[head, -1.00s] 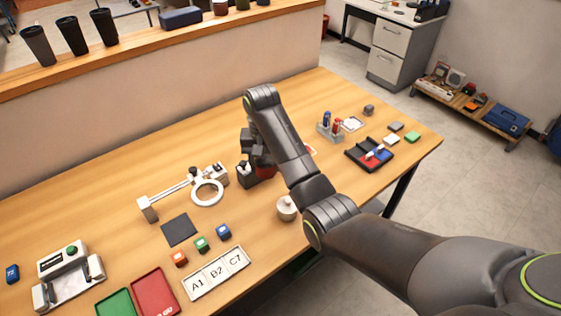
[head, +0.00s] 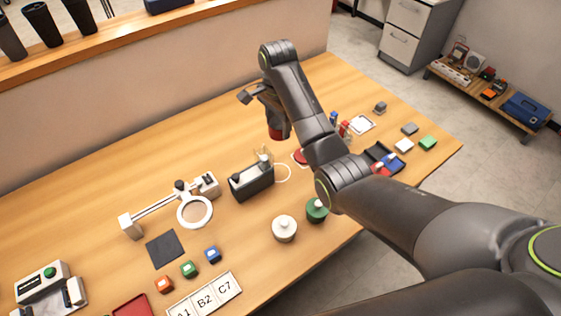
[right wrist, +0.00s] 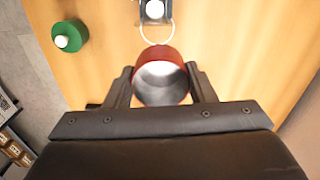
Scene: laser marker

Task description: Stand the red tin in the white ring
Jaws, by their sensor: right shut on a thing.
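The red tin (head: 277,132) is in my right gripper (head: 268,108), held up above the table behind the black box. In the right wrist view the tin (right wrist: 161,84) sits between both fingers, its open top and grey inside facing the camera. A thin white ring (head: 290,172) lies on the table at the right side of the black box, apart from the tin. It also shows in the right wrist view (right wrist: 142,32), just beyond the tin, which may cover part of it. My left gripper is not in view.
The black box (head: 252,183) stands beside the ring. A green tin (head: 316,211) and a white tin (head: 284,230) stand nearer the front edge. A white-rimmed magnifier (head: 210,212) is to the left. A flat red round thing (head: 299,157) is partly hidden by my arm.

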